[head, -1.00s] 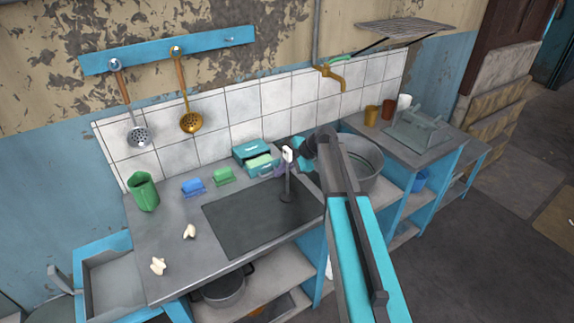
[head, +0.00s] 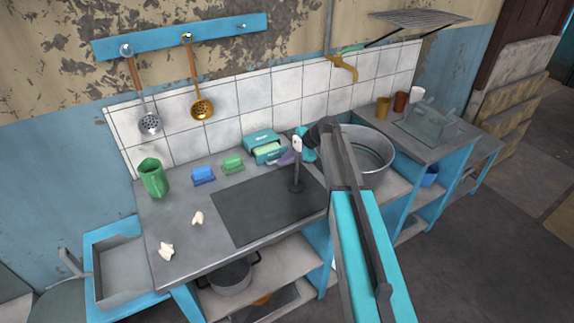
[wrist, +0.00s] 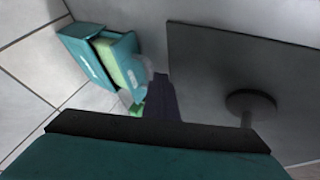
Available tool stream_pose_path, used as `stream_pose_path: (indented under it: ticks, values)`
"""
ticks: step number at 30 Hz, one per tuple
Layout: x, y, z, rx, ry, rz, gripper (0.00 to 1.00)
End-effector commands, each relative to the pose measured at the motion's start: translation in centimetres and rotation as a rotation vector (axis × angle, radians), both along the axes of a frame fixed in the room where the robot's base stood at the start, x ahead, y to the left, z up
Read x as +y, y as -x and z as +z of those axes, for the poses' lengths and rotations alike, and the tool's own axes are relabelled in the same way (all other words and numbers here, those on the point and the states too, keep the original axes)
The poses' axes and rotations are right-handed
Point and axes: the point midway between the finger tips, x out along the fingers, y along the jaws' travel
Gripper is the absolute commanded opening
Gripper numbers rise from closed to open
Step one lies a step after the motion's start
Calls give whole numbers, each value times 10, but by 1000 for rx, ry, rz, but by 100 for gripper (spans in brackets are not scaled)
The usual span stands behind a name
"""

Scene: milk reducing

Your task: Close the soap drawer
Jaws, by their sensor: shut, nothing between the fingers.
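The teal soap box (head: 262,139) stands on the counter against the tiled wall. Its drawer (head: 268,153) is partly open, with a pale green soap block inside. In the wrist view the box (wrist: 82,52) is at upper left, and the open drawer with the green block (wrist: 112,60) faces right. My gripper (head: 288,157) is shut and empty, its purple fingers close to the drawer's front on the right. In the wrist view the gripper (wrist: 160,88) is beside a pale rounded piece at the drawer front; I cannot tell whether they touch.
A blue sponge (head: 203,174), a green sponge (head: 233,165) and a green cup (head: 153,178) stand left of the box. A tap post (head: 296,172) rises from the dark sink panel (head: 255,208) near my arm.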

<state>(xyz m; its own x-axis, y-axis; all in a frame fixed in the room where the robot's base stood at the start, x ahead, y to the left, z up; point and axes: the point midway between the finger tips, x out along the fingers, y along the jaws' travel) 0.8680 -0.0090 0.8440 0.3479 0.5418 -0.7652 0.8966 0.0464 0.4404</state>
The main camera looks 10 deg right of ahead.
Motion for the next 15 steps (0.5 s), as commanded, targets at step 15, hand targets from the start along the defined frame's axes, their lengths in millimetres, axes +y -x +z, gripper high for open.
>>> stream_pose_path:
  ticks: [15]
  values:
    - [16, -55, -3, -1, 1, 0, 0]
